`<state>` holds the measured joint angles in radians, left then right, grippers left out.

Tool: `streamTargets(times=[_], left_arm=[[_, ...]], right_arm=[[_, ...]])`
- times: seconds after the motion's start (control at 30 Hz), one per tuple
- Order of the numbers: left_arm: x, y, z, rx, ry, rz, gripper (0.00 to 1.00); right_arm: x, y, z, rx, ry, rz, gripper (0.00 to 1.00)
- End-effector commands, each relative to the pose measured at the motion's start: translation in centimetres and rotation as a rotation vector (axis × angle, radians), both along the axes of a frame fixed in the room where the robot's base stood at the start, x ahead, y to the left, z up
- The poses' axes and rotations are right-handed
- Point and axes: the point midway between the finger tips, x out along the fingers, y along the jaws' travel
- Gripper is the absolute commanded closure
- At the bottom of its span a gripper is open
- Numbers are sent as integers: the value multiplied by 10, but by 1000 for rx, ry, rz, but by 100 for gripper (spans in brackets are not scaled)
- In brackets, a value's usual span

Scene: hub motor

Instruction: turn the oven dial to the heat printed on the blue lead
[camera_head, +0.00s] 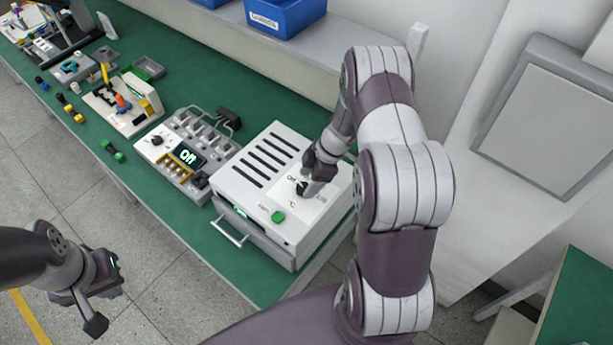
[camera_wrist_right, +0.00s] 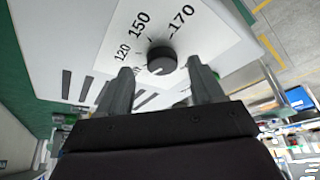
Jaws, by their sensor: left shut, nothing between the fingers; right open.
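The oven (camera_head: 262,211) is a white box with dark slots on top, a green button and a front handle. Its black dial (camera_head: 302,188) sits on a white label plate, partly covered by my right gripper (camera_head: 318,180) in the head view. In the right wrist view the dial (camera_wrist_right: 161,62) lies between the open fingertips; contact cannot be told. The numbers 120, 150 and 170 show around it; its setting is unclear. My left gripper (camera_head: 94,292) is shut and empty, left of the bench over the floor. I cannot make out a blue lead or its printing.
A white unit with a lit display (camera_head: 187,155) stands left of the oven. Further left are a fixture (camera_head: 124,104) and several small coloured parts. A blue bin (camera_head: 285,14) sits on the shelf behind. Green bench top (camera_head: 215,257) is bare in front of the oven.

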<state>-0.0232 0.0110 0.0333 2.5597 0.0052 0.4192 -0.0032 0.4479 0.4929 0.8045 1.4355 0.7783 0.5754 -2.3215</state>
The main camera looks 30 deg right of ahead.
Motion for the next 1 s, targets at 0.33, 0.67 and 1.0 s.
streamTargets(times=[0.33,0.67,1.0], left_arm=[[0,0,6,0,1,0,100],[0,0,6,0,0,0,100],[0,0,-9,0,0,0,100]], right_arm=[[3,7,-18,-1,-1,1,33],[3,6,-18,0,-1,1,89],[3,6,-21,-2,-4,-44,89]])
